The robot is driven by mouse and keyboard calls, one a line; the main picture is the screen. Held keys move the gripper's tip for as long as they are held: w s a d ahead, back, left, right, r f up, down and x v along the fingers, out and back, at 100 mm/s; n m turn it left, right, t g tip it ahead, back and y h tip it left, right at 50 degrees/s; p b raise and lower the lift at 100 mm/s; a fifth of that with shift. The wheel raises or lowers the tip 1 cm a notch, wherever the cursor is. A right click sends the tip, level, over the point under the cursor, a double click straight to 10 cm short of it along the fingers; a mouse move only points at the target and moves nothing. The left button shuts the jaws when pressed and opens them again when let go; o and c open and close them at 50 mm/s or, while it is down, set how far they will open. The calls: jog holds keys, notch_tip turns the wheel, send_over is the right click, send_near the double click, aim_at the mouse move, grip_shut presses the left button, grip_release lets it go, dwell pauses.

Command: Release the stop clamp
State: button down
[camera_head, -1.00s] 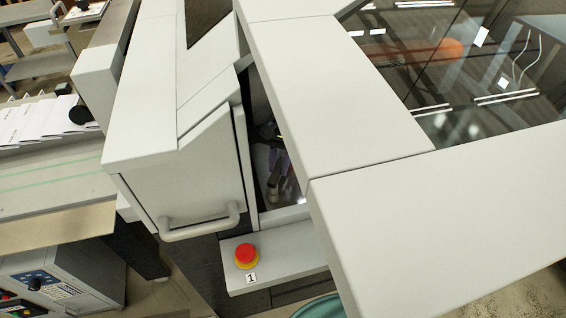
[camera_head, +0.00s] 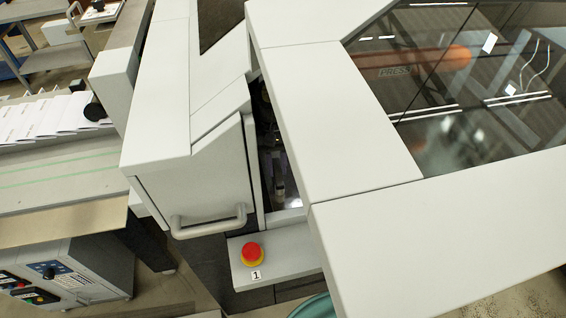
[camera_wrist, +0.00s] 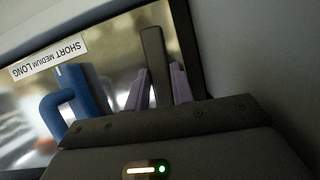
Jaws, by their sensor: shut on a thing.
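In the wrist view my gripper (camera_wrist: 158,92) has its two pale purple fingers on either side of an upright dark grey lever (camera_wrist: 154,48) and is shut on it. The lever stands up past the fingertips. I take it to be the stop clamp's lever, but its base is hidden behind the gripper body. A blue handle (camera_wrist: 58,105) on a blue block stands to the left, apart from the fingers. In the head view the narrow gap in the machine (camera_head: 275,150) is dark, and I cannot make out the gripper or clamp there.
An upside-down label reading SHORT MEDIUM LONG (camera_wrist: 50,58) is above the blue handle. A grey wall (camera_wrist: 265,70) is close on the right. A handled grey cover (camera_head: 195,180) and a large grey housing (camera_head: 330,105) flank the gap. A red emergency button (camera_head: 252,252) sits below.

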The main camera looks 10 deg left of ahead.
aim_at(274, 162)
jog(key=shift+r+n, duration=0.1)
jog(key=shift+n, duration=0.4)
jog(key=c, duration=1.2)
grip_release()
jog(key=shift+a, duration=0.1)
jog(key=v, duration=0.2)
jog(key=b+v, duration=0.1)
jog(key=v, duration=0.3)
jog(key=shift+a+r+b, duration=0.15)
jog(key=shift+a+b, duration=0.15)
jog(key=shift+w+d+r, duration=0.1)
jog(key=shift+w+r, duration=0.05)
jog(key=shift+r, duration=0.35)
